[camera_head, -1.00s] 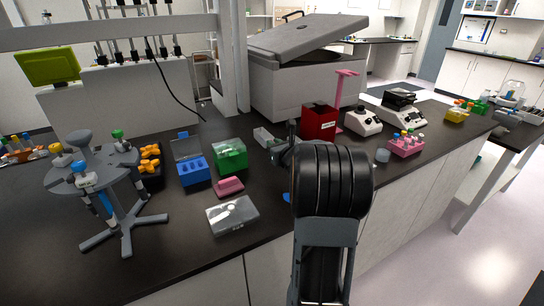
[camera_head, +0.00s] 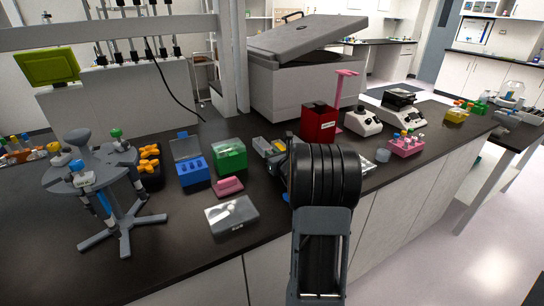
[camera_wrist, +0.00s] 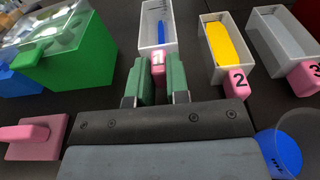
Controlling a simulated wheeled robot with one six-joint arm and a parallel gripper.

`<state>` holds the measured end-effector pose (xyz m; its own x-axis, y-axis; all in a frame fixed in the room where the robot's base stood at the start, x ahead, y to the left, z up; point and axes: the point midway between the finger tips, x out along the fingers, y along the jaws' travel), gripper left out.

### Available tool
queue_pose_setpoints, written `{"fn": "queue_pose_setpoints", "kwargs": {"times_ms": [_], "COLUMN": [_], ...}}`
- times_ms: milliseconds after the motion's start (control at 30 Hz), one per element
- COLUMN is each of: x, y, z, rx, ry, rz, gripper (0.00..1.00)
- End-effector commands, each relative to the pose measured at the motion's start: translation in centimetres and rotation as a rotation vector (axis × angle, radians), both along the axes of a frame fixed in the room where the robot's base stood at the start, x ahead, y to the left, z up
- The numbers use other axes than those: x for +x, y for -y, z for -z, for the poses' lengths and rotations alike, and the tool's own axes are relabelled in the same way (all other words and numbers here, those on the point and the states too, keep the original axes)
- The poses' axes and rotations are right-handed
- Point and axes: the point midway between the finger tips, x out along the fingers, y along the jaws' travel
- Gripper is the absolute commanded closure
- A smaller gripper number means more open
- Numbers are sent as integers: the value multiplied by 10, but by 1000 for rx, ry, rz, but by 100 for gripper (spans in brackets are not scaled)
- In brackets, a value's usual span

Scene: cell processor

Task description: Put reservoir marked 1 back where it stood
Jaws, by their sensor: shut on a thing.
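In the wrist view, my gripper (camera_wrist: 159,75) is shut with its green fingers on the pink tab of a white open reservoir (camera_wrist: 144,32). A blue content shows inside it. The held reservoir is roughly in line with these two, apart from the one marked 2. I cannot tell whether it touches the bench. In the head view, my arm hides the gripper.
A green box (camera_wrist: 75,58) and a pink block (camera_wrist: 28,148) lie left of the held reservoir. A round blue item (camera_wrist: 283,152) is at lower right.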

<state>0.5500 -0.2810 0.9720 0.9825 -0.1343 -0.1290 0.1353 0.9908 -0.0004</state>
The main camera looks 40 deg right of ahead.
Motion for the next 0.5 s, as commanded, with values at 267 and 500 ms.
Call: {"fn": "queue_pose_setpoints", "kwargs": {"times_ms": [267, 500], "x": [0, 0], "y": [0, 0], "z": [8, 9], "rx": [0, 0], "ry": [1, 1], "rz": [0, 0], "gripper": [100, 100]}}
